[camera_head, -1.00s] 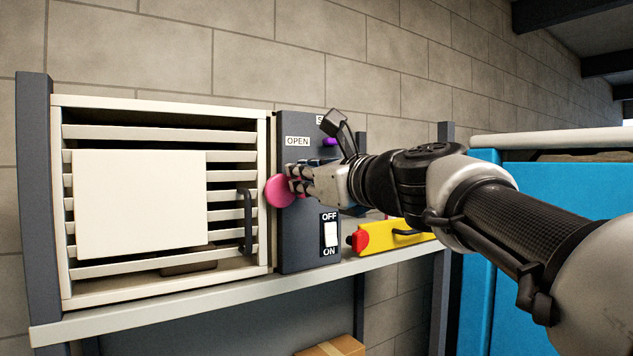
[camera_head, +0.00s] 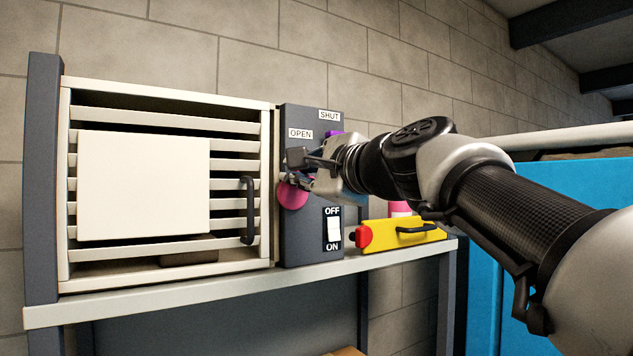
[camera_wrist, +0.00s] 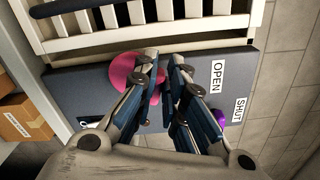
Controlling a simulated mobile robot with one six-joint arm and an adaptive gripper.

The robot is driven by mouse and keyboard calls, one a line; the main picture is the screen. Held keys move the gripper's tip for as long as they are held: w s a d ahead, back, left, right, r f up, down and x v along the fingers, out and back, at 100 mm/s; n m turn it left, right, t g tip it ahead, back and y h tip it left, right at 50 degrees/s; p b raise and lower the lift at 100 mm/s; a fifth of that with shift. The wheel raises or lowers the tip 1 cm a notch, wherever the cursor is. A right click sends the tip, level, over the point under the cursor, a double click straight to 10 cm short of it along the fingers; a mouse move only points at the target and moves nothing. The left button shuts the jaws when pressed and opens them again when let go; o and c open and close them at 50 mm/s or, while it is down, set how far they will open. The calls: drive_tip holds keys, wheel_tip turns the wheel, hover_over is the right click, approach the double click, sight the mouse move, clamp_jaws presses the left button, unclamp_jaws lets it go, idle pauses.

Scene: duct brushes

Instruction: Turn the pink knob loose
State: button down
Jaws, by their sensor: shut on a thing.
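The pink knob (camera_head: 292,195) is on the dark grey control panel (camera_head: 300,240), below the OPEN label. It also shows in the wrist view (camera_wrist: 124,72), partly hidden behind my fingers. My gripper (camera_head: 294,180) is at the knob, shut on it. In the wrist view my two fingers (camera_wrist: 160,72) are close together at the knob's edge; exactly how they grip is partly hidden. The panel also bears a SHUT label, an OFF/ON switch (camera_head: 333,229) and a purple part (camera_head: 333,134), which is partly behind my wrist.
A slatted cream box (camera_head: 165,97) with a white plate and black handle (camera_head: 248,210) stands left of the panel. A blue container (camera_head: 560,190) stands further right. Cardboard boxes (camera_wrist: 20,118) are below.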

wheel_tip(320, 180, down, 2)
drive_tip(key=n+b, duration=0.6)
drive_tip(key=n, duration=0.5)
drive_tip(key=shift+w+d, duration=0.1)
drive_tip(key=n, duration=0.1)
drive_tip(key=n+b, duration=0.1)
drive_tip(key=n, duration=0.1)
drive_tip(key=n+b, duration=0.1)
drive_tip(key=n, duration=0.1)
drive_tip(key=shift+w+d+f, duration=0.2)
drive_tip(key=shift+d+f, duration=0.1)
drive_tip(key=n, duration=0.1)
drive_tip(key=n+b, duration=0.1)
drive_tip(key=n, duration=0.3)
drive_tip(key=shift+w+d, duration=0.2)
drive_tip(key=shift+d, duration=0.1)
drive_tip(key=shift+n+b, duration=0.3)
drive_tip(key=shift+n, duration=0.1)
drive_tip(key=c, duration=1.7)
unclamp_jaws()
drive_tip(key=shift+o, duration=0.2)
